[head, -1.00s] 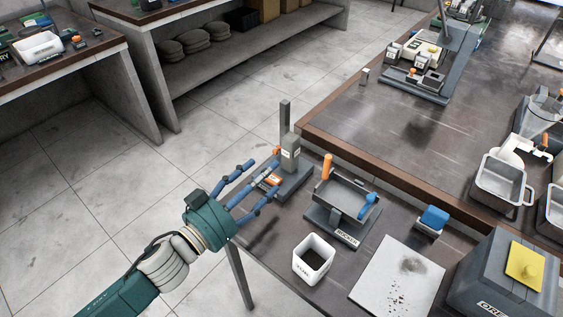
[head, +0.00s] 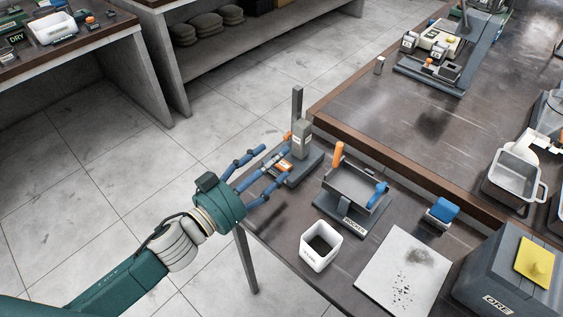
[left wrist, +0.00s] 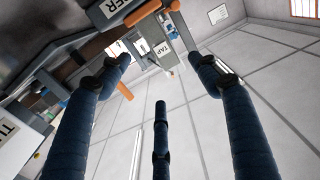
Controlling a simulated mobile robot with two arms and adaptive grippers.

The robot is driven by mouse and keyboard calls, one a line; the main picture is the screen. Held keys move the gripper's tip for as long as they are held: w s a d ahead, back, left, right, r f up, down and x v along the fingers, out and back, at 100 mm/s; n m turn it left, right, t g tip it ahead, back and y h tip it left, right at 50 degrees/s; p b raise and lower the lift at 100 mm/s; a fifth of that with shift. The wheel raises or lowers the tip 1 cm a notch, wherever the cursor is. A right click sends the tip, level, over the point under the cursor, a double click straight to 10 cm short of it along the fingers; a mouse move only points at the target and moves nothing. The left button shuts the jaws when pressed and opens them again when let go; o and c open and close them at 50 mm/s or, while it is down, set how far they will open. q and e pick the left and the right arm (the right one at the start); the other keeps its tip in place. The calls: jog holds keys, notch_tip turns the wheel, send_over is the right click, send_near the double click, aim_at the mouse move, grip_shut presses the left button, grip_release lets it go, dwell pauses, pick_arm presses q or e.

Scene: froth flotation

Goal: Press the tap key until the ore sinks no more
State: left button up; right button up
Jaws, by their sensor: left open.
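The tapper is a grey stand (head: 302,139) with an upright post near the left end of the near bench. Its tap key (head: 285,166) is a small orange piece with a white label at the foot of the stand; a TAP label (left wrist: 163,52) shows in the left wrist view. My left gripper (head: 276,163) is open, with its blue fingers spread around the key area. In the left wrist view the gripper (left wrist: 160,85) holds nothing between its fingers. Whether a finger touches the key cannot be told. A white cup (head: 320,248) with dark contents stands nearby. My right gripper is not in view.
A grey rocker tray (head: 350,190) with orange and blue handles stands right of the tapper. A white plate (head: 385,285) with dark grains, a blue block (head: 441,212) and a grey ORE box (head: 488,265) lie farther right. Open floor lies left.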

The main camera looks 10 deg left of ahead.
pick_arm(q)
grip_shut()
dwell(0.3)
dwell(1.1)
